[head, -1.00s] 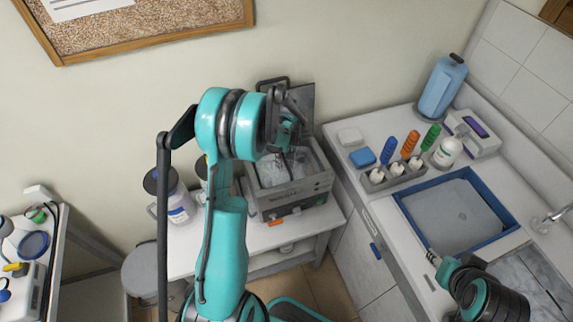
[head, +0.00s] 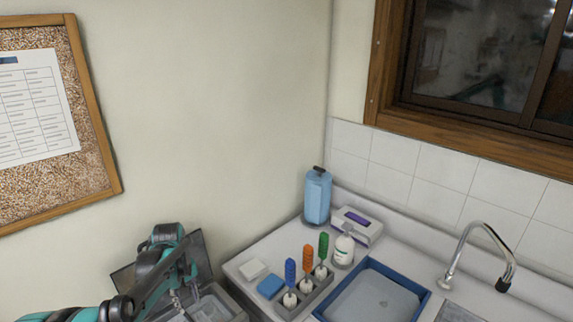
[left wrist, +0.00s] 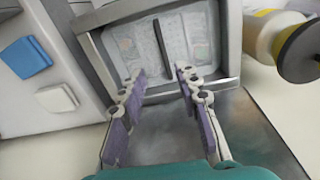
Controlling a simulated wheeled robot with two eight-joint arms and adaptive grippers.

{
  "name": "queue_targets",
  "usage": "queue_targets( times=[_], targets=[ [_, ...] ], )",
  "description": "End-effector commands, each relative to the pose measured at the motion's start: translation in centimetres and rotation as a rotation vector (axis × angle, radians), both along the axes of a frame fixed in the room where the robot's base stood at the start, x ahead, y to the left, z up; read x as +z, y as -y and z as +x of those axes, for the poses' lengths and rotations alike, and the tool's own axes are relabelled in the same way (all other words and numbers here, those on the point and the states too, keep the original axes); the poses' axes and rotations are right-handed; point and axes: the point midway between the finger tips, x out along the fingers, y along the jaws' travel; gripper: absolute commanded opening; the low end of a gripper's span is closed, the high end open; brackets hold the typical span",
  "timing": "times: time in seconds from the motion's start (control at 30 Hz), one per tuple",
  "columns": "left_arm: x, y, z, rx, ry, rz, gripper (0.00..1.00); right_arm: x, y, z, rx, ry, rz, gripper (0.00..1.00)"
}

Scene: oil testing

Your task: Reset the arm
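My left arm comes in at the lower left of the head view, and its gripper (head: 180,292) hangs by the metal oil bath (head: 222,302). In the left wrist view the gripper (left wrist: 160,75) has its two purple-padded fingers spread apart with nothing between them. The basin of the oil bath (left wrist: 228,66) lies beyond the fingertips; I cannot tell the gap between them. The open grey lid (head: 201,258) stands behind the gripper. My right gripper is in neither view.
On the counter are a white block (head: 253,269), a blue block (head: 271,286), a rack (head: 318,291) with blue, orange and green-topped tools, a white bottle (head: 344,250), a blue canister (head: 317,197), a blue-rimmed tray (head: 425,293) and a faucet (head: 480,232). Wall and window rise behind.

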Motion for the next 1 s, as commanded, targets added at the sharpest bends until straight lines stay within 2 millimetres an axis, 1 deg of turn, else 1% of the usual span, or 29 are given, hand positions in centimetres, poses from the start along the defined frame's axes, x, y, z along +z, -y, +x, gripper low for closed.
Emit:
queue_targets(
  times=[0.03,0.17,0.2,0.3,0.4,0.47,0.6,0.7,0.83,1.0],
  targets=[
    [0.7,1.1,-0.9,-0.037,0.023,0.007,0.33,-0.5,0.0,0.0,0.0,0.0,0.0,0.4],
    [2.8,4.0,-3.6,-0.168,0.112,0.038,0.33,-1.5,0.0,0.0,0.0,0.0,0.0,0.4],
    [3.4,4.9,-4.6,-0.212,0.141,0.049,0.33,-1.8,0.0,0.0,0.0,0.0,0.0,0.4],
    [4.3,7.1,-7.1,-0.318,0.216,0.081,0.33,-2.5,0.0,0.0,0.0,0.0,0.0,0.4],
    [4.6,9.0,-9.7,-0.424,0.288,0.113,0.33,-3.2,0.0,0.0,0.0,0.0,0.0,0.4],
    [4.5,10.1,-11.3,-0.488,0.333,0.134,0.33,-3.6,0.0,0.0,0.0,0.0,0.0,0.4],
    [3.6,12.2,-14.7,-0.622,0.428,0.184,0.33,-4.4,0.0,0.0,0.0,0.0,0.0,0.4],
    [2.7,13.2,-16.4,-0.695,0.483,0.216,0.33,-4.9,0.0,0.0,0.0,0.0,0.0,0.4],
    [1.9,13.9,-17.7,-0.756,0.528,0.243,0.33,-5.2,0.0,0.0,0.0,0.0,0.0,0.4],
    [1.6,14.2,-18.1,-0.78,0.547,0.255,0.33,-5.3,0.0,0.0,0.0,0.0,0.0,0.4]
  ],
)
